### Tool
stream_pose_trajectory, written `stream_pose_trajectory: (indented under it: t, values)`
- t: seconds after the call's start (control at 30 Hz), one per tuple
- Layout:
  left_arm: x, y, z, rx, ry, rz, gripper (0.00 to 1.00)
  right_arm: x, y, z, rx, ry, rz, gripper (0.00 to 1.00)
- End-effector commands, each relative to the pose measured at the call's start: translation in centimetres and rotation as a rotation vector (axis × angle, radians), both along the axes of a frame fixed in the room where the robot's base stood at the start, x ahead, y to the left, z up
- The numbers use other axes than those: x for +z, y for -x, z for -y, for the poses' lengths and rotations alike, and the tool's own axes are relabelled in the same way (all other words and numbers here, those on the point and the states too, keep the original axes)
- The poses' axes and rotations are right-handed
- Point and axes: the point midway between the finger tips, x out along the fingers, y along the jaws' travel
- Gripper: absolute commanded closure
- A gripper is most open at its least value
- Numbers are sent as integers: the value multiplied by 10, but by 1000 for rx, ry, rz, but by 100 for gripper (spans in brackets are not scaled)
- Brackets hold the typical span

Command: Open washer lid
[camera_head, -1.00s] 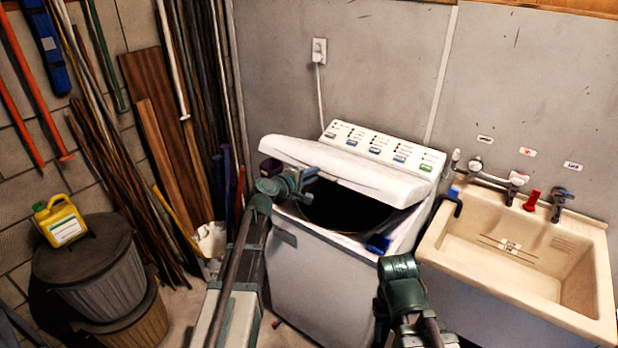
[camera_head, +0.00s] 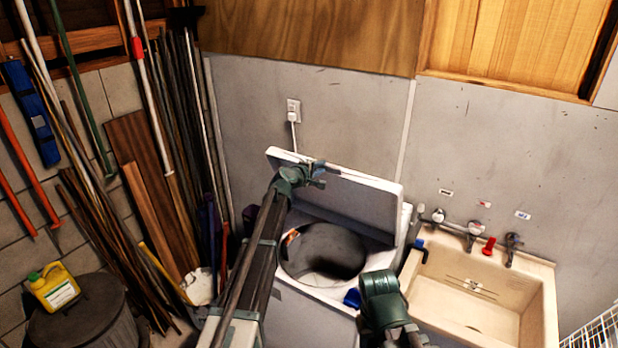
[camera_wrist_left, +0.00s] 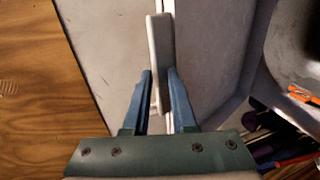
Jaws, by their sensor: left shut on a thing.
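The white washer (camera_head: 310,315) stands against the back wall, with its round dark drum opening (camera_head: 322,252) uncovered. Its lid (camera_head: 350,205) is raised steeply behind the opening, its grey underside facing me. My left gripper (camera_head: 318,174) is at the lid's raised edge, toward its left part. In the left wrist view the edge of the lid (camera_wrist_left: 159,60) lies between the two blue fingers, which are shut on it. The green end of my right arm shows low in front of the washer's right side; its fingers cannot be made out clearly.
A beige sink (camera_head: 480,310) with taps stands to the right of the washer. Poles and boards (camera_head: 150,190) lean in the left corner. A yellow jug (camera_head: 55,287) sits on a dark bin (camera_head: 85,315) at the lower left.

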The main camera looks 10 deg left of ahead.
Motion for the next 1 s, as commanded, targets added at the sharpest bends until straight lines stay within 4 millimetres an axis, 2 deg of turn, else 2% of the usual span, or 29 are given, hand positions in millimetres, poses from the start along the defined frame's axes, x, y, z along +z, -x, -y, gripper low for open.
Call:
stream_pose_trajectory:
  t: [0.03, 0.2, 0.27, 0.33, 0.5, 0.83, 1.0]
  values:
    - [20, -24, 6, -1, 1, 1, 100, 20, 0, 0, 1, 0, -1, 50]
    - [43, -73, 24, 0, 0, 1, 100, 43, 0, 0, -4, 0, -2, 50]
    - [48, -87, 30, -1, 0, 1, 100, 48, 1, 0, -7, 0, -1, 50]
    - [41, -78, 28, 1, 0, 0, 88, 40, 0, 0, -7, 0, -1, 50]
    - [40, -77, 28, 1, 0, 0, 57, 40, 0, 0, -7, 0, -1, 50]
    - [41, -76, 27, 1, 0, 0, 57, 41, 0, 0, -7, 0, -1, 50]
    - [44, -67, 24, 1, 1, 1, 57, 44, 0, 0, -8, 0, -1, 50]
